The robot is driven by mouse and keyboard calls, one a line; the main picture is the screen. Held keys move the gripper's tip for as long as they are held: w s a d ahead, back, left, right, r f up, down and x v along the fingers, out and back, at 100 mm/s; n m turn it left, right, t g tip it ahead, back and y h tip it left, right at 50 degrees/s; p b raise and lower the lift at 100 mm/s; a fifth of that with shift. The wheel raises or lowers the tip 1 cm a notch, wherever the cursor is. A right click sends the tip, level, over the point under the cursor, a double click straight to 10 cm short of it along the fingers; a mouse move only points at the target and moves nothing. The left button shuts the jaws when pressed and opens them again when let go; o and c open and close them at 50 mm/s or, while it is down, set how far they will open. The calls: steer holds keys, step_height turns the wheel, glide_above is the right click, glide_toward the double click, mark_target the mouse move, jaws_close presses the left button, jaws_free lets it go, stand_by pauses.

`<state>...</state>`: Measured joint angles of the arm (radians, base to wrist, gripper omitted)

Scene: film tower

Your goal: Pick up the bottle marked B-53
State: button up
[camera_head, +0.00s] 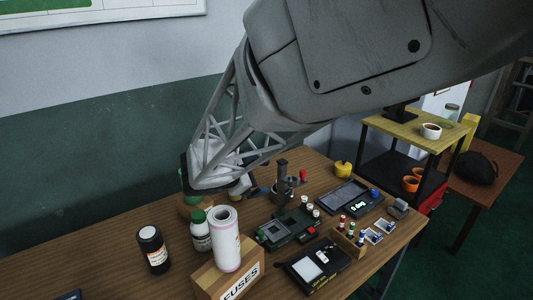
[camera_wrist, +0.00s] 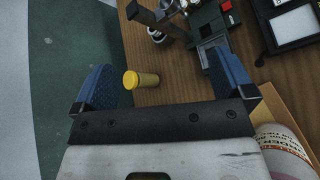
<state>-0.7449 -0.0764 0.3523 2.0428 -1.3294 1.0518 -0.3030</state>
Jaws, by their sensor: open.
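My gripper (camera_wrist: 160,65) is open and empty, its two blue fingers wide apart above the table; its fingers are mostly hidden in the head view.
A white cylinder (camera_head: 226,240) stands at the cardboard FUSES box (camera_head: 240,276), close to the green-capped bottle. The wall is close behind the table.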

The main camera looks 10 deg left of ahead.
steer(key=a+f+n+t+y, duration=0.1)
steer(key=a+f+n, duration=0.15)
steer(key=a, duration=0.35)
steer(key=n+t+y, duration=0.2)
steer(key=n+y, duration=0.3)
steer(key=n, duration=0.6)
glide_toward(196, 231)
steer(key=x, duration=0.5)
steer(key=shift+w+f, duration=0.25)
steer(key=shift+f, duration=0.05)
steer(key=shift+x, duration=1.3)
steer(key=shift+w, duration=0.15)
steer(key=shift+x, duration=2.45)
steer(key=shift+r, duration=0.1)
